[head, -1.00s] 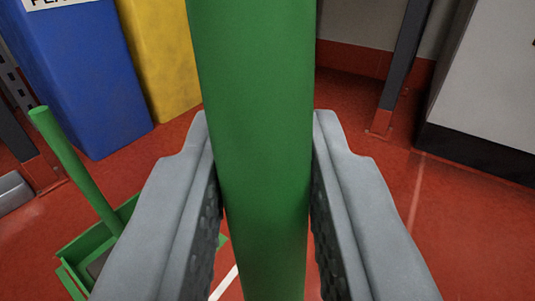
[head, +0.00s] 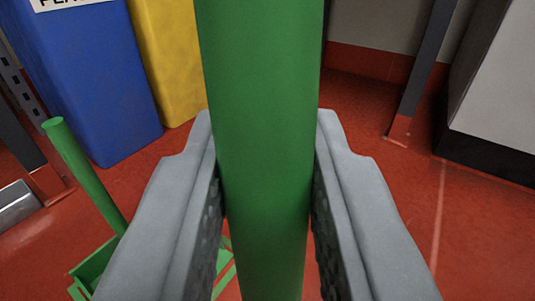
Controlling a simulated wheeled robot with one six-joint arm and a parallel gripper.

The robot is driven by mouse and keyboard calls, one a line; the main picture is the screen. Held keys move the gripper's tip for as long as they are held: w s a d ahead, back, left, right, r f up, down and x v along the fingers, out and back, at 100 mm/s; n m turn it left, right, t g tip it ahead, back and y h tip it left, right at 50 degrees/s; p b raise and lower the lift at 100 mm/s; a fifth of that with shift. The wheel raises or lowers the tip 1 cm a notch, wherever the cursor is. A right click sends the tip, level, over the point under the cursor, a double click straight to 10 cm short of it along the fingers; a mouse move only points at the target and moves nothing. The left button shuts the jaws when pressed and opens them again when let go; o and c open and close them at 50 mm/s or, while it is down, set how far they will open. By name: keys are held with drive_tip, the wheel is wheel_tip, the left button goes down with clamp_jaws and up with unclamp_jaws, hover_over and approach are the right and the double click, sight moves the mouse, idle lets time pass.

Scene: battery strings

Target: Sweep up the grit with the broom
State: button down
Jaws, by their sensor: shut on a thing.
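A thick green pole, which looks like the broom's handle (head: 262,100), stands upright in the middle of the head view. My gripper (head: 265,165) is shut on it, one grey finger on each side. The broom's lower end is out of view. A green dustpan (head: 92,268) with its own upright green handle (head: 85,175) stands on the floor at the lower left, partly hidden behind my left finger. No grit can be made out.
A blue bin (head: 90,80) and a yellow bin (head: 170,60) stand at the back left. A dark post (head: 425,70) and a white cabinet with a black base (head: 505,110) stand at the right. The red floor (head: 400,190) is open at the right.

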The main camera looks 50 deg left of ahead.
drive_tip(key=s+a, duration=0.1)
drive_tip(key=a, duration=0.5)
drive_tip(key=shift+s, duration=0.2)
idle(0.4)
drive_tip(key=shift+f, duration=0.1)
drive_tip(key=shift+r, duration=1.5)
wheel_tip(320, 180, up, 6)
idle(0.5)
